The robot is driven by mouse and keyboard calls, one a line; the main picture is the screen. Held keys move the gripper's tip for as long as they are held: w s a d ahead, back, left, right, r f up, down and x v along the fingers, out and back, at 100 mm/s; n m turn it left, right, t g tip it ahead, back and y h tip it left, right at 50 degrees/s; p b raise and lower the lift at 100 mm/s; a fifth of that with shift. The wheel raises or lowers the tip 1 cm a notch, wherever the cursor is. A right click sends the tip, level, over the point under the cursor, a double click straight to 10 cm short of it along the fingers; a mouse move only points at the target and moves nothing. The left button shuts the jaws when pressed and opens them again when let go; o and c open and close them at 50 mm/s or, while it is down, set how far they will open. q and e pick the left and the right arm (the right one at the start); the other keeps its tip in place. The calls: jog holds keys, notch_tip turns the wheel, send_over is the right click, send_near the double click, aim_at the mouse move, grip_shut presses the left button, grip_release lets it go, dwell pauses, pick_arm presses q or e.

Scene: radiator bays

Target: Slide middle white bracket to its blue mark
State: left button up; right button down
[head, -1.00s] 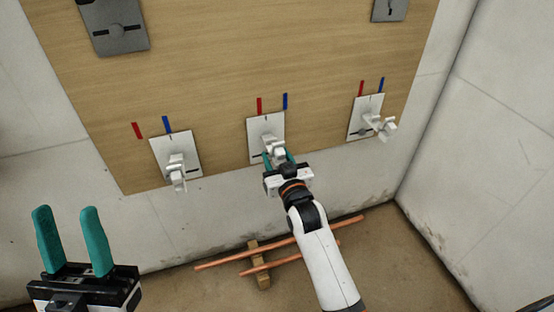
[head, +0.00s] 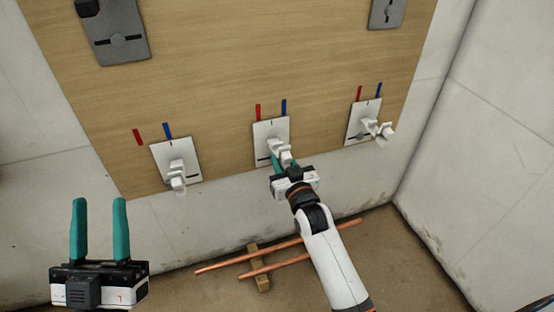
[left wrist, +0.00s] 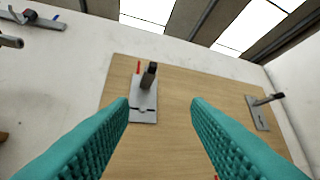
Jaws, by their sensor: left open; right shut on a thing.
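The middle white bracket (head: 265,129) is a white plate with a protruding arm, low on the wooden board. My right gripper (head: 284,161) is shut on its arm from below; the fingers partly hide the lower plate. Above the plate are a red mark (head: 258,112) to the left and a blue mark (head: 283,107) to the right. The plate's dark top line lies between them, left of the blue mark. My left gripper (head: 99,202) is open and empty, away from the board at lower left. Its teal fingers also show in the left wrist view (left wrist: 159,105).
White brackets stand to the left (head: 160,151) and right (head: 354,137), each with its own red and blue marks. Grey plates (head: 117,45) are higher on the wooden board (head: 200,80). Copper pipes (head: 285,247) lie on the floor below. A wall closes the right side.

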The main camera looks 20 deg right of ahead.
pick_arm(q)
jog(key=w+f+g+y+p, duration=0.1)
jog(key=w+f+g, duration=0.2)
jog(key=f+g, duration=0.2)
notch_tip(320, 180, down, 2)
jog(key=shift+w+f+g+y+p, duration=0.1)
jog(key=shift+w+g+y+p, duration=0.2)
jog(key=shift+g+y+p, duration=0.1)
pick_arm(e)
jog(key=d, duration=0.3)
jog(key=shift+w+d, duration=0.1)
jog(key=shift+d, duration=0.3)
pick_arm(q)
jog(key=shift+a, duration=0.1)
pick_arm(e)
jog(key=c, duration=1.2)
grip_release()
jog(key=shift+c, duration=0.2)
pick_arm(q)
jog(key=s+a+f+g+y+p, duration=0.2)
jog(key=s+f+g+p, duration=0.1)
jog(key=f+g, duration=0.5)
jog(key=shift+a+f+n+y, duration=0.3)
jog(key=shift+f+y, duration=0.1)
jog(key=shift+f, duration=0.85)
pick_arm(e)
jog(key=s, duration=1.2)
jog(key=shift+d, duration=0.2)
